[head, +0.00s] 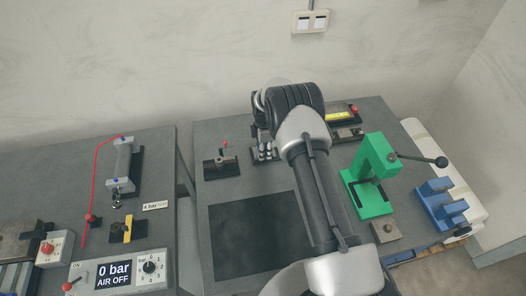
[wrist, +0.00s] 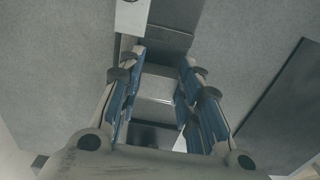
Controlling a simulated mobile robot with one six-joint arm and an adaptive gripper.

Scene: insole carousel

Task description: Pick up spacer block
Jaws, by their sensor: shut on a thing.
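In the wrist view my gripper (wrist: 162,62) has its two blue-padded fingers on either side of a grey, metal-looking block, which I take to be the spacer block (wrist: 156,84). The fingers are shut on it. Its lower part runs down between the fingers in stepped light and dark faces, and I cannot tell where it ends. In the head view my arm covers the gripper and the block, so the block's height above the table cannot be told.
A green press (head: 372,168) with a black lever stands right of my arm, with a blue holder (head: 440,205) beyond it. A dark mat (head: 255,240) lies in front. A black fixture (head: 221,166) stands at left. A second table holds a control box (head: 117,271).

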